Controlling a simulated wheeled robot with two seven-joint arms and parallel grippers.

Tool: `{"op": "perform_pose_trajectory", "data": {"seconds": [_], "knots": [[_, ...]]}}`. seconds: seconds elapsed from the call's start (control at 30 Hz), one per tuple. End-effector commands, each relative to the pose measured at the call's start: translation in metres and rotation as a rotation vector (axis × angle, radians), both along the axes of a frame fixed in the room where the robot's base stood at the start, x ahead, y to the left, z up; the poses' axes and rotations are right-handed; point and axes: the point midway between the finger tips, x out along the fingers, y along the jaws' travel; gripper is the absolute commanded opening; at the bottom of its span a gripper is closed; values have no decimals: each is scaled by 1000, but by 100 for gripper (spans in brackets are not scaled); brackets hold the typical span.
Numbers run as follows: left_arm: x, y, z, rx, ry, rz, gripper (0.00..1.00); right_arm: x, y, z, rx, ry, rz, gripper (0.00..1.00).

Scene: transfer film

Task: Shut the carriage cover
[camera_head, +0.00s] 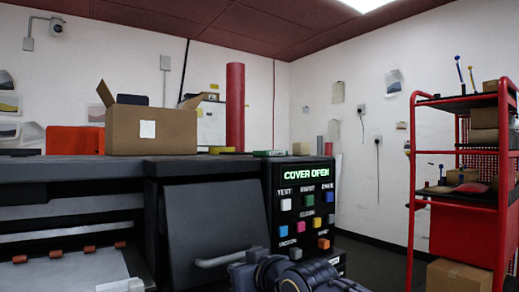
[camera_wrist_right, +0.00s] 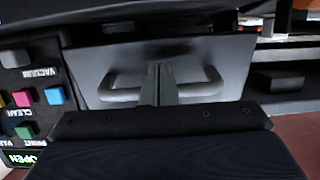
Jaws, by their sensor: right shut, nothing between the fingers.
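The carriage cover (camera_head: 215,222) is a dark grey panel on the front of the black machine, right of its open bay. It has a grey bar handle (camera_head: 228,257) near its lower edge. In the right wrist view the handle (camera_wrist_right: 120,95) spans the cover's face. My right gripper (camera_wrist_right: 161,84) is shut and empty, its fingers in front of the handle's middle; I cannot tell whether they touch it. In the head view my right wrist shows low beside the handle, and its fingertips are hard to make out. The machine's display (camera_head: 306,173) reads COVER OPEN. My left gripper is out of view.
Coloured buttons (camera_head: 309,221) sit on the panel right of the cover. A cardboard box (camera_head: 152,132) and a red cylinder (camera_head: 235,108) stand on or behind the machine's top. A red shelf cart (camera_head: 462,205) stands at the right, with floor between.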

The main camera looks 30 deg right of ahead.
Motion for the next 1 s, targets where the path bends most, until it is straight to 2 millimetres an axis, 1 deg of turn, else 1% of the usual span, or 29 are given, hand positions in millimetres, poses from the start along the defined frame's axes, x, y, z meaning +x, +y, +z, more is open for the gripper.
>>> {"op": "perform_pose_trajectory", "data": {"seconds": [0.03, 0.2, 0.4, 1.0], "knots": [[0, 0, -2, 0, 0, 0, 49, 6, 1, -5, -1, 2, 0, 0], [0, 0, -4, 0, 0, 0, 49, 21, 1, -12, 0, 1, 0, 0], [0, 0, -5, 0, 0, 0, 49, 31, 2, -16, 0, 0, -1, 0], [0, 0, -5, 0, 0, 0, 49, 34, 3, -17, -1, 1, 0, 0]]}}
